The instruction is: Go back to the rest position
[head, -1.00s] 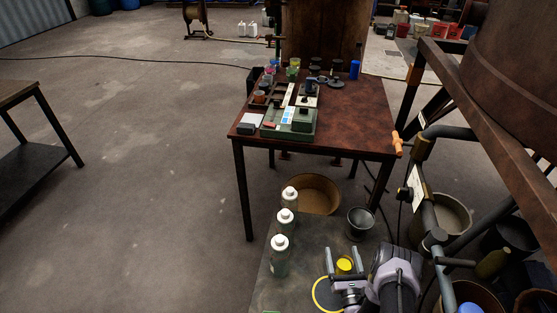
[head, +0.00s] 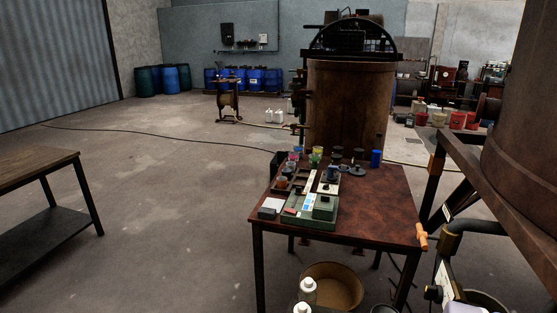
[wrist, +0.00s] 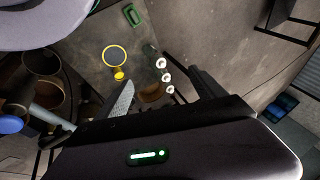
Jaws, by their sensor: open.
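My gripper (wrist: 161,76) shows in the wrist view with its two fingers spread apart and nothing between them that I can see it hold. It hangs above the grey bench top (wrist: 100,38). On that top are a yellow ring marking (wrist: 115,48), a small yellow-topped item (wrist: 119,75) at the ring's edge, and several white-capped bottles (wrist: 160,63). The gripper is apart from them. The head view does not show the gripper; only a pale piece, likely my arm, is at its bottom right edge.
A brown table (head: 375,205) with a green case (head: 312,215), jars and a blue bottle (head: 376,158) stands ahead. A tan basin (head: 335,285) is below it. A large rusty vat (head: 525,140) and pipes crowd the right. A dark workbench (head: 40,170) stands left; the floor between is open.

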